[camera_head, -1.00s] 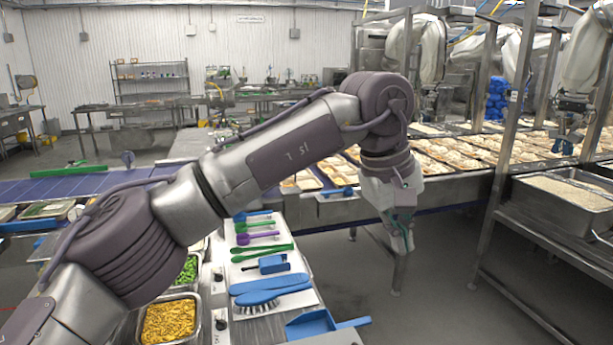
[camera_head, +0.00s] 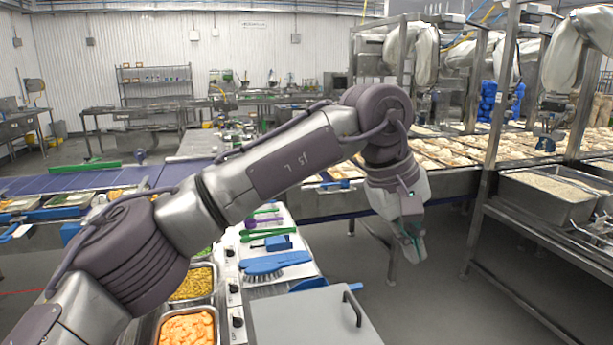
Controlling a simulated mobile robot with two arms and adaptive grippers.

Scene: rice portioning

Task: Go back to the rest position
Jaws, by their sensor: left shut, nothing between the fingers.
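My left arm reaches in from the lower left and bends down at the wrist. My left gripper (camera_head: 415,248) hangs over the floor, to the right of the counter with the tools. Its fingers point down and are shut with nothing between them. It touches nothing that I can see. My right gripper is not in view.
Blue brushes (camera_head: 277,262) and green and purple tools lie on the counter below my arm. A grey cover with a handle (camera_head: 300,318) and a tray of orange food (camera_head: 188,330) are at the front. A steel bin of rice (camera_head: 548,195) stands on the right rack. Floor (camera_head: 425,300) between is clear.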

